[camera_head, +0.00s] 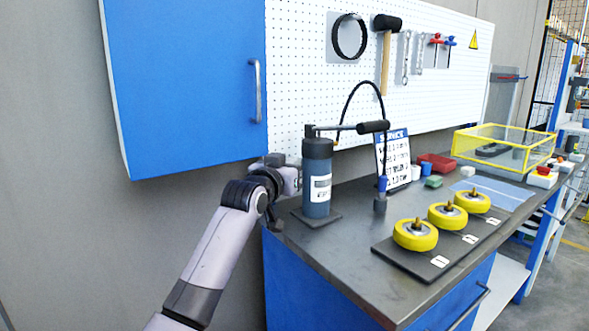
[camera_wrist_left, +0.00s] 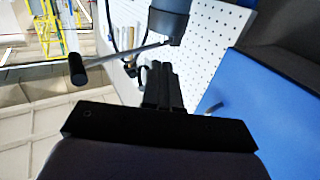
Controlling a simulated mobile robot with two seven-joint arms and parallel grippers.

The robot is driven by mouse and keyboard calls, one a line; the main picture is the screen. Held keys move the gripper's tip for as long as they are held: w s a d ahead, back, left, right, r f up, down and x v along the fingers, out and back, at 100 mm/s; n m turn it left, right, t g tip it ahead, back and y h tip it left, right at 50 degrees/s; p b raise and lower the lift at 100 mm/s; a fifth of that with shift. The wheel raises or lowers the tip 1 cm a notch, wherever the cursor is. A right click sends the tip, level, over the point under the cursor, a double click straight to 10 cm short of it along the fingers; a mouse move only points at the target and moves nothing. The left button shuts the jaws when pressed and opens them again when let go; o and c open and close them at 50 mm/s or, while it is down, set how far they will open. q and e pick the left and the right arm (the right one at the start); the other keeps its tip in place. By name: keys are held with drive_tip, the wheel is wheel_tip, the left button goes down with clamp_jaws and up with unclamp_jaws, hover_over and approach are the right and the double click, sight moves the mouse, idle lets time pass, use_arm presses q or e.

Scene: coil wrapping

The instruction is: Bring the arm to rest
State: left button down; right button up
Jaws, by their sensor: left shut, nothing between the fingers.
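My left arm comes in from the left in the head view, and its gripper (camera_head: 277,161) is at the left end of the workbench, beside the dark blue hand pump (camera_head: 317,182). The arm's wrist partly hides the gripper there. In the left wrist view the gripper's dark fingers (camera_wrist_left: 161,84) are together with nothing between them. The pump's body (camera_wrist_left: 168,18) and black-gripped lever (camera_wrist_left: 110,60) show beyond the fingers, and I cannot tell whether they touch. The pump stands upright on the bench. My right gripper is in neither view.
The workbench (camera_head: 335,255) carries a mat with three yellow coils (camera_head: 415,235), a sign (camera_head: 393,158), a red tray (camera_head: 437,162) and a yellow-framed case (camera_head: 505,140). A blue cabinet (camera_head: 185,85) hangs above my arm, beside a pegboard (camera_head: 300,60) with tools.

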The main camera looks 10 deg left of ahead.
use_arm(q)
drive_tip(key=s+a+f+g+y, duration=0.1)
drive_tip(key=s+f, duration=0.4)
drive_tip(key=f, duration=0.5)
drive_tip(key=s+a+f+g, duration=0.1)
drive_tip(key=s+a+f, duration=0.1)
drive_tip(key=s+f, duration=0.6)
drive_tip(key=s+a+f+g+y, duration=0.1)
drive_tip(key=s+f, duration=0.2)
drive_tip(key=f, duration=0.9)
drive_tip(key=s+f+g, duration=0.1)
drive_tip(key=s+f, duration=0.3)
drive_tip(key=s, duration=0.5)
drive_tip(key=s+a+f+g+p, duration=0.1)
drive_tip(key=s+f, duration=0.3)
drive_tip(key=s, duration=0.5)
drive_tip(key=s+a+f+g, duration=0.1)
drive_tip(key=s+f, duration=0.3)
drive_tip(key=s, duration=0.5)
drive_tip(key=shift+s+f+g+p, duration=0.3)
drive_tip(key=shift+s+f+g, duration=0.1)
drive_tip(key=shift+g, duration=0.1)
drive_tip(key=shift+a, duration=0.1)
